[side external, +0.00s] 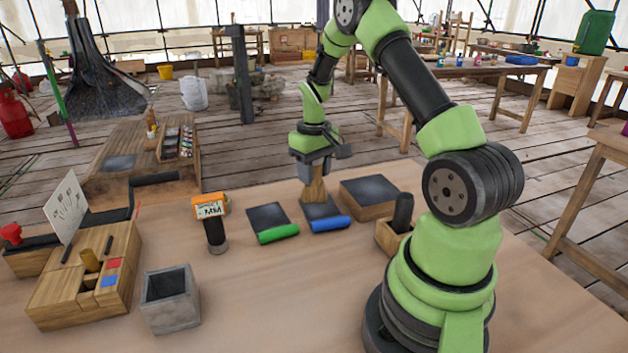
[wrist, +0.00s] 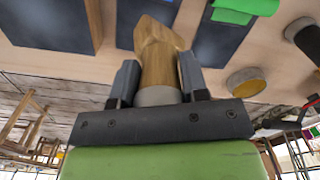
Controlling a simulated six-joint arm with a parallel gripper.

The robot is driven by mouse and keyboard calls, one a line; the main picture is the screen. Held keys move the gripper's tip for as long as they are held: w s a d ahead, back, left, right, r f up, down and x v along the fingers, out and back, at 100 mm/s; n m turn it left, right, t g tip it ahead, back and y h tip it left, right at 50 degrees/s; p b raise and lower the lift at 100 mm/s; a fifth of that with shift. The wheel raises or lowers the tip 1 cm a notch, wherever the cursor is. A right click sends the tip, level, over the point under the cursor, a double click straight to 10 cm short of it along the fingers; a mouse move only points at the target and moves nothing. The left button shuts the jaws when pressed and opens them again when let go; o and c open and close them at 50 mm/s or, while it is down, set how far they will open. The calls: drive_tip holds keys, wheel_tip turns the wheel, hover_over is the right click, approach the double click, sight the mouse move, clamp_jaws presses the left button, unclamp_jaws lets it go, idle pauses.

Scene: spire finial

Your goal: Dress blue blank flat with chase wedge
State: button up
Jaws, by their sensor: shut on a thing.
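The blue blank (side external: 323,210) is a dark flat plate with a blue roll (side external: 330,224) along its front edge, lying on the bench. My gripper (side external: 314,176) is above it, shut on the wooden chase wedge (side external: 313,192), which points down. In the wrist view the wedge (wrist: 158,55) stands between the two grey fingers of my gripper (wrist: 156,82), its tip in front of the dark blank (wrist: 130,18). The wedge's lower end is at or just above the plate's rear part; I cannot tell whether it touches.
A similar plate with a green roll (side external: 278,233) lies to the left. A dark-topped wooden block (side external: 378,203) is to the right. An orange-topped gauge (side external: 213,220), a wooden holder (side external: 390,238) and a grey open box (side external: 170,305) stand nearby. The front middle bench is clear.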

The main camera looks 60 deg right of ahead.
drive_tip(key=shift+r, duration=0.4)
drive_tip(key=shift+f, duration=0.1)
wheel_tip(320, 180, down, 4)
drive_tip(key=shift+r, duration=0.15)
drive_tip(key=shift+f, duration=0.2)
drive_tip(key=shift+c, duration=0.5)
drive_tip(key=shift+r, duration=0.1)
drive_tip(key=shift+r, duration=2.05)
